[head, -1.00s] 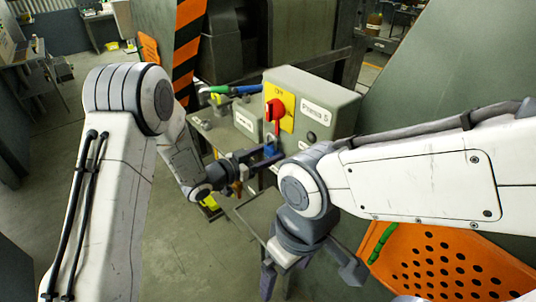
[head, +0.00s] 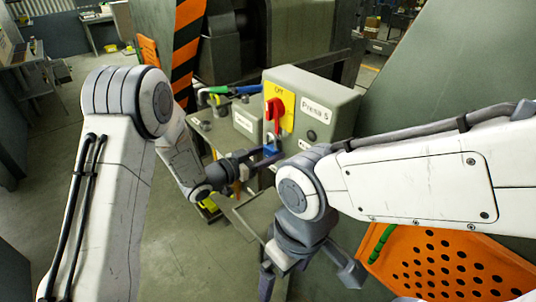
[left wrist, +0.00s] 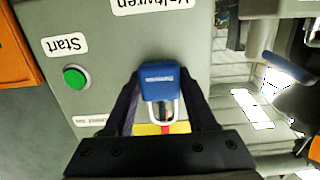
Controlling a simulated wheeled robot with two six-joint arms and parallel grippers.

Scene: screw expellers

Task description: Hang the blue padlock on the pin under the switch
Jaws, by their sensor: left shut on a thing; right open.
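The blue padlock (head: 271,149) is between the fingers of my left gripper (head: 268,152), in front of the grey control box (head: 325,100). In the left wrist view the blue padlock body (left wrist: 158,76) sits between both fingers (left wrist: 163,95), its metal shackle pointing down the picture. The red switch (head: 274,108) on its yellow plate (head: 288,108) is just above the padlock in the head view. A red strip and yellow show through the shackle in the wrist view. I cannot make out the pin or whether the shackle is around it. My right gripper (head: 309,272) is open and empty, lower in the head view.
The box carries white labels, and a green button (left wrist: 75,77) shows in the wrist view. A green and blue handled thing (head: 230,90) lies behind the box's left side. An orange perforated panel (head: 450,262) is at the lower right. Open floor lies at lower left.

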